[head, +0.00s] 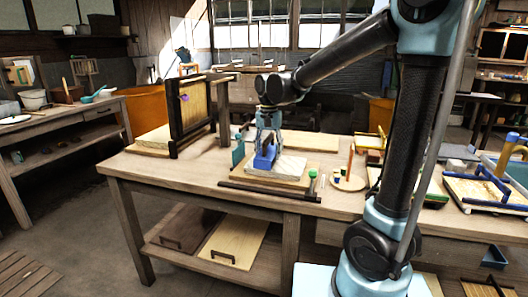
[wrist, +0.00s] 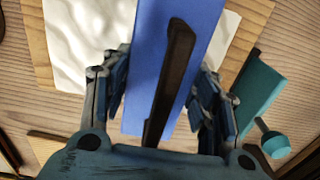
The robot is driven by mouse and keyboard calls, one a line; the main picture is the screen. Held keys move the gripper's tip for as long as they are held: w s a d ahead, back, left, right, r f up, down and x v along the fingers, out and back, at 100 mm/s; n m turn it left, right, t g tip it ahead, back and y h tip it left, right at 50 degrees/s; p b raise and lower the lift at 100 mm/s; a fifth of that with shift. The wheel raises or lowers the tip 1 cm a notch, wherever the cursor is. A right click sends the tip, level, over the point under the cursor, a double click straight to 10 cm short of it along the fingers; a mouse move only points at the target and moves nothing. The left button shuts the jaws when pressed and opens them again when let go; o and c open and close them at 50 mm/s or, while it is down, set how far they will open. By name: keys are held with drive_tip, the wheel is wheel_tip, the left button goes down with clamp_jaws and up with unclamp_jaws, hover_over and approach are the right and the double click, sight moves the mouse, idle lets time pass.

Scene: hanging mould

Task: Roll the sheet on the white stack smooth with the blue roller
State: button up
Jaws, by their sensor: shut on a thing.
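The blue roller (head: 265,157) is upright in my gripper (head: 268,130), over the left part of the white stack (head: 291,166). In the wrist view, the roller (wrist: 200,28) shows as a broad blue body with a black handle (wrist: 172,75) between the fingers of my gripper (wrist: 164,98), which is shut on it. The white sheet on the stack (wrist: 88,35) looks wavy and lies on a wooden board (wrist: 30,45). The roller's lower edge is hidden, so I cannot tell whether it touches the sheet.
A teal tool (wrist: 258,92) with a round knob lies right of the board in the wrist view. An upright framed mould (head: 192,108) stands left on the workbench (head: 150,172). A dark bar (head: 255,194) lies along the front, and a green-topped tool (head: 312,174) stands right of the stack.

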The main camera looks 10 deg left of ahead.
drive_tip(key=shift+s+d+f, duration=0.1)
drive_tip(key=shift+s+d, duration=0.1)
drive_tip(key=shift+d, duration=0.75)
drive_tip(key=shift+s+d, duration=0.15)
drive_tip(key=shift+d, duration=0.8)
drive_tip(key=shift+s+d, duration=0.1)
drive_tip(key=shift+d, duration=0.8)
drive_tip(key=shift+d, duration=0.1)
